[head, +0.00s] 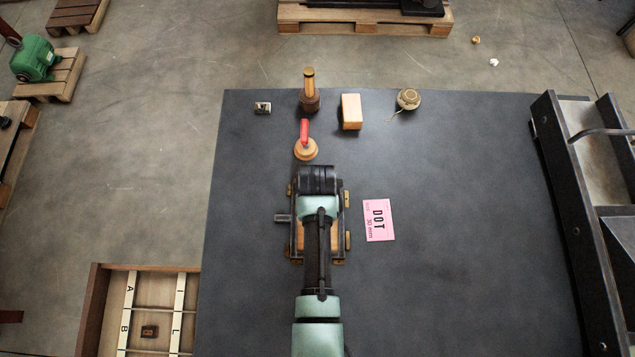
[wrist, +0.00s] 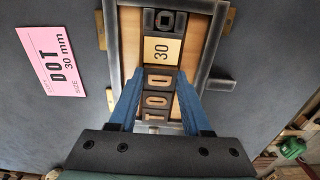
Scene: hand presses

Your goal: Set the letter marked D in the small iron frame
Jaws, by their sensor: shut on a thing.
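The small iron frame (head: 297,245) lies on the dark table in the head view, mostly hidden under my arm. In the wrist view the iron frame (wrist: 212,42) surrounds a wooden bed with a row of blocks. The row holds a dark ring-marked block, a yellow block marked 30 (wrist: 161,51), the dark letter D (wrist: 158,80), then an O (wrist: 155,104) and what looks like a T (wrist: 152,128). My gripper (wrist: 160,77) has its blue fingers on both sides of the D, shut on it inside the frame. Whether the D rests on the bed I cannot tell.
A pink ticket (head: 379,220) reading DOT 30 mm lies right of the frame. Behind it stand a red-handled tool (head: 305,145), a wooden block (head: 351,112), a wooden-handled tool (head: 309,92) and a string ball (head: 408,98). A letter case (head: 94,310) sits at lower left.

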